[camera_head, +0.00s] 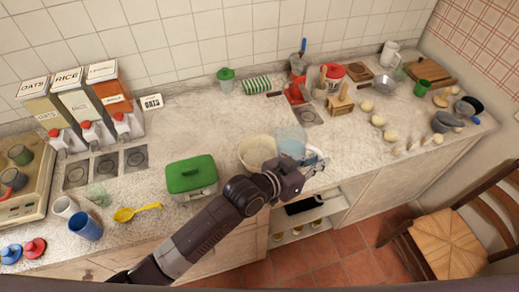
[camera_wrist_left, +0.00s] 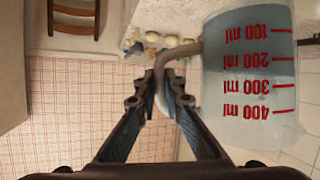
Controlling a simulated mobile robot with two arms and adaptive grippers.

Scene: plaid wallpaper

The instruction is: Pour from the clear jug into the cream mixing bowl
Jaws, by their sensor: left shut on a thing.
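The clear jug (camera_head: 291,141) is see-through with a bluish tint and stands out beside the right rim of the cream mixing bowl (camera_head: 256,153). In the left wrist view the jug (camera_wrist_left: 245,90) shows red ml marks, upside down in the picture, and a bluish-grey fill in part of it. My left gripper (camera_head: 312,163) is shut on the jug's handle, which shows between the fingers in the wrist view (camera_wrist_left: 160,88). The jug looks near upright. I cannot tell how high it is above the counter. The bowl's near side is partly hidden by my left arm. My right gripper is not in view.
A green-lidded box (camera_head: 191,176) sits left of the bowl. Counter behind the bowl is fairly clear.

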